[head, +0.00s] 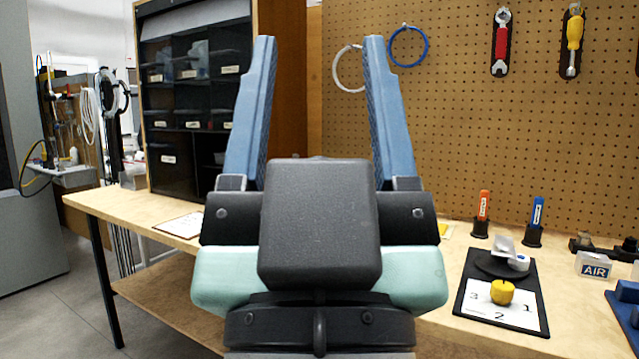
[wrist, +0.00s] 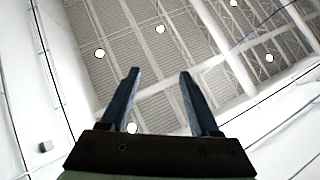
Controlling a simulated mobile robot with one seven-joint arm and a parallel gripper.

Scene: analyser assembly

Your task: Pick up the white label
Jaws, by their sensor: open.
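My gripper (head: 319,42) is raised upright in the middle of the head view, open and empty, its two blue fingers wide apart. In the wrist view my gripper (wrist: 160,73) points at the ceiling, with nothing between the fingers. On the bench at right, a small white tilted piece (head: 503,244), possibly the white label, rests on or over a dark round disc (head: 488,265). A white roll-like piece with a blue mark (head: 519,262) sits beside it. My gripper is well apart from these, to their left in the picture. The wrist view does not show them.
A black mat (head: 466,292) holds a numbered white card (head: 483,307) with a yellow knob-like object (head: 502,291). Orange (head: 483,205) and blue (head: 537,211) markers stand behind. A white AIR block (head: 593,264) is at right. A pegboard (head: 450,120) backs the bench.

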